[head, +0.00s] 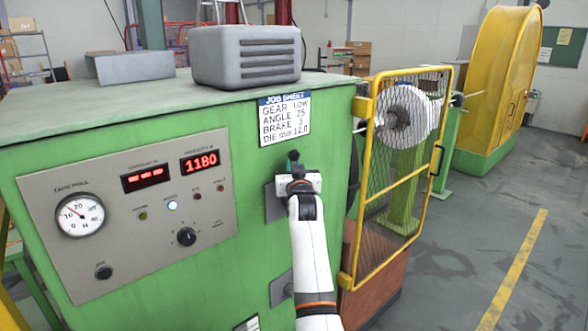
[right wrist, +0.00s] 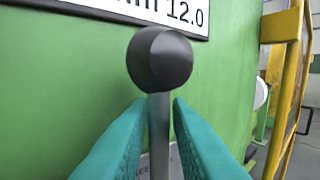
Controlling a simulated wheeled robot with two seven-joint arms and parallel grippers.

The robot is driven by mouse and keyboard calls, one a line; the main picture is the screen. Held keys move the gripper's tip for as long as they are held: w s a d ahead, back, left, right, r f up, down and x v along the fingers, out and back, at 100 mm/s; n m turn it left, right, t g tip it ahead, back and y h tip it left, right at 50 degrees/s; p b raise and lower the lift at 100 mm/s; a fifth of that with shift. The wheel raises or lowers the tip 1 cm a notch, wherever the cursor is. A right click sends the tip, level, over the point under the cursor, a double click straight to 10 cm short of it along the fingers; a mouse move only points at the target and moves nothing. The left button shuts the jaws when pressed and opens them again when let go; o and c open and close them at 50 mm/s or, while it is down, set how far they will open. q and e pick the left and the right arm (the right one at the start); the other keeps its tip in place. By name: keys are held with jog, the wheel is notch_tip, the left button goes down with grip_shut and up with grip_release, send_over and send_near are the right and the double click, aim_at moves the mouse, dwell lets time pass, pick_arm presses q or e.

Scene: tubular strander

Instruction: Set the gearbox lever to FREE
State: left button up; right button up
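The gearbox lever has a black ball knob (right wrist: 160,59) on a grey metal shaft (right wrist: 159,125). It stands out from the green cabinet's front, below the job sheet, and its dark knob also shows in the head view (head: 293,156). My right gripper (head: 296,172) is at the lever. In the right wrist view its teal fingers (right wrist: 159,110) stand on both sides of the shaft, just below the knob, with a narrow gap at each side. The lever's base plate and any position labels are mostly hidden by my gripper. My left gripper is not in view.
The job sheet (head: 284,118) reads GEAR LOW. A control panel (head: 130,215) with a gauge, displays and a knob is to the left. A yellow mesh guard (head: 400,180) stands close on the right. A grey plate (head: 281,288) is lower on the cabinet. Floor at right is clear.

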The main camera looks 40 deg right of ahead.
jog(key=shift+s, duration=0.1)
jog(key=b+v, duration=0.3)
jog(key=v, duration=0.9)
jog(key=shift+b, duration=0.35)
